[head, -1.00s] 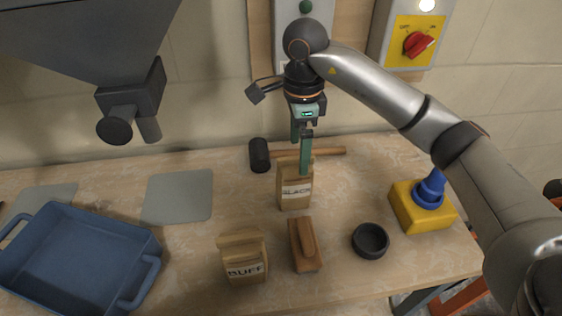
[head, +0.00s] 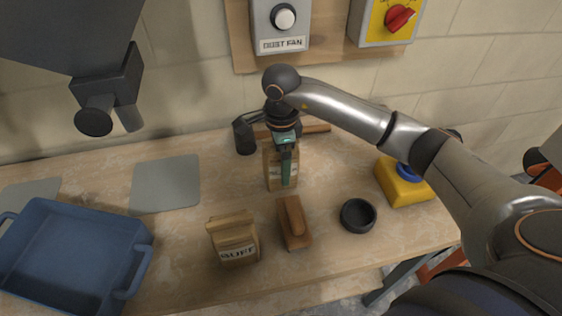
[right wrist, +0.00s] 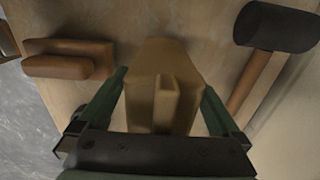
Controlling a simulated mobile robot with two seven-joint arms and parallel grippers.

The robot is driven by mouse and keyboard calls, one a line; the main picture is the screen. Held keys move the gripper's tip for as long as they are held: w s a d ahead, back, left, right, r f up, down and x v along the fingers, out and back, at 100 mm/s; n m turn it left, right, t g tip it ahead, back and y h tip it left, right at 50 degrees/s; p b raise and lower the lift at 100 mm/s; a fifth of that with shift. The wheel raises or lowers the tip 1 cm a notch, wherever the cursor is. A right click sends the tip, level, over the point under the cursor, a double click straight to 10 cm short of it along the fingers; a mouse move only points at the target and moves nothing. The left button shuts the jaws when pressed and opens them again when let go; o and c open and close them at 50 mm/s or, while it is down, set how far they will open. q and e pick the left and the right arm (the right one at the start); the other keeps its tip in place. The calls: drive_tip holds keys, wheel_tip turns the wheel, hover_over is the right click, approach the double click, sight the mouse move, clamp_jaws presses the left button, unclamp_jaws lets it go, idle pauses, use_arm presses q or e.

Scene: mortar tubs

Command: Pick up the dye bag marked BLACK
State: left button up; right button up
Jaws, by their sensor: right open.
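The BLACK dye bag (head: 271,178) stands upright on the bench, a brown paper bag with a pale label that my right gripper mostly covers in the head view. In the right wrist view the bag (right wrist: 165,85) stands between the two green fingers. My right gripper (head: 284,180) is open, pointing down, with its fingers on either side of the bag; it also shows in the right wrist view (right wrist: 163,95). I cannot tell whether a finger touches the bag. My left gripper is not in view.
The BUFF bag (head: 234,238) stands in front, left of a wooden float (head: 293,222). A mallet (head: 244,137) lies behind the BLACK bag. A blue tub (head: 70,255) is at left.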

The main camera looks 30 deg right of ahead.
drive_tip(key=shift+f, duration=0.5)
clamp_jaws()
idle(0.5)
drive_tip(key=shift+r, duration=0.15)
